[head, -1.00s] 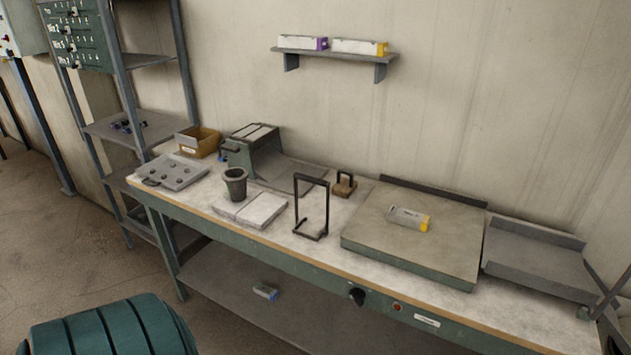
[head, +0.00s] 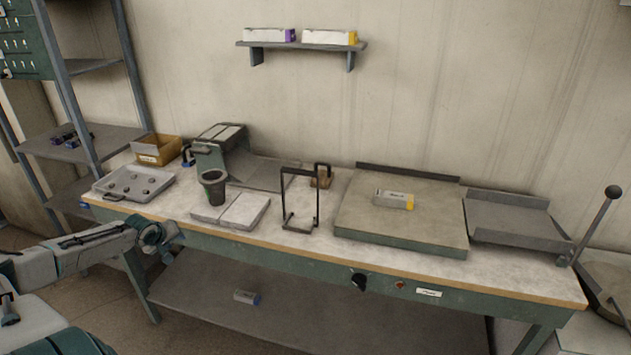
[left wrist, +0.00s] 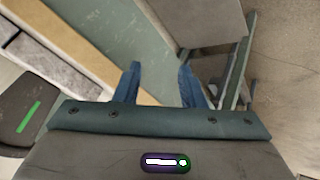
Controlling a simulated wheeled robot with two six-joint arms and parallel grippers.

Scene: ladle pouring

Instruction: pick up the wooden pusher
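The pusher does not show in the left wrist view. My right gripper is not in view.
A dark pot (head: 214,188), white slabs (head: 231,208), a grey tray (head: 108,190) and a cardboard box (head: 157,149) are to the left. A raised plate (head: 400,232) bearing a small carton (head: 393,199) is to the right.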

